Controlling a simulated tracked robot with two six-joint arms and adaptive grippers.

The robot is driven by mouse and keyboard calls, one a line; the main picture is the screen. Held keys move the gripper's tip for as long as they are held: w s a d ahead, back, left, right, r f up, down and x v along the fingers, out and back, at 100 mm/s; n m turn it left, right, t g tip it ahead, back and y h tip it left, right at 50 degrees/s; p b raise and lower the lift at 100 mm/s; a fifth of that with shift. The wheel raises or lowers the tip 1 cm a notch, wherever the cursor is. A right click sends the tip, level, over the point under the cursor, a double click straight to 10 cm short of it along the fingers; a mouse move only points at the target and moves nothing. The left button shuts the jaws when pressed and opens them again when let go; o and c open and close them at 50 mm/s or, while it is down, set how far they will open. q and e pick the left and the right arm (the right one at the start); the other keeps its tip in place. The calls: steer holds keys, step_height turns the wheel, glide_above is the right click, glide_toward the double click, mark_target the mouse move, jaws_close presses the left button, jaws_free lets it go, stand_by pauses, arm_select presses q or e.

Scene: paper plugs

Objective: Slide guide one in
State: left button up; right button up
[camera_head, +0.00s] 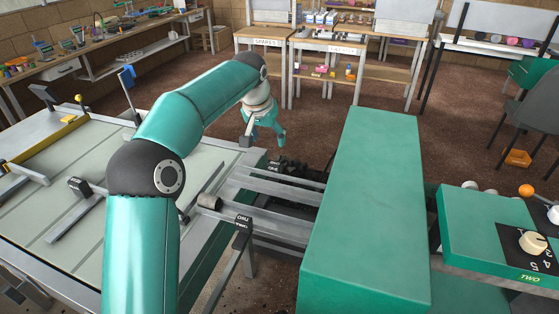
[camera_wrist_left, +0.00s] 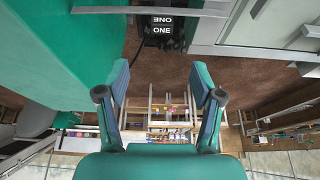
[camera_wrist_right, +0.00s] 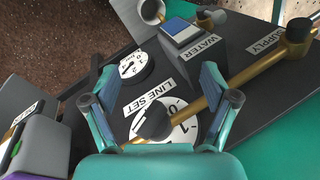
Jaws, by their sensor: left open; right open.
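Guide one is a dark block with a white "ONE" label (camera_wrist_left: 162,30), seen at the top of the left wrist view, beyond my left fingertips. A dark mechanism (camera_head: 290,167) shows at the far end of the rails in the head view, below my left gripper; its label cannot be read there. My left gripper (camera_head: 263,133) points down and is open; the left wrist view shows nothing between its fingers (camera_wrist_left: 161,78). My right gripper (camera_wrist_right: 150,88) is open above a white dial marked "LINE SET" (camera_wrist_right: 182,132) and appears apart from it. It is outside the head view.
A large green housing (camera_head: 362,200) stands right of the pale rails (camera_head: 275,190). A pale table (camera_head: 60,215) fills the left. Brass "SUPPLY" pipe (camera_wrist_right: 262,68) and "WATER" switch (camera_wrist_right: 183,34) lie near my right gripper.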

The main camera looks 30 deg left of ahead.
mark_target(274, 164)
arm_select(q)
steer(key=p+x, duration=0.2)
steer(key=x, duration=1.4)
steer(key=shift+a+f, duration=0.1)
steer(key=shift+a, duration=0.05)
jaws_close()
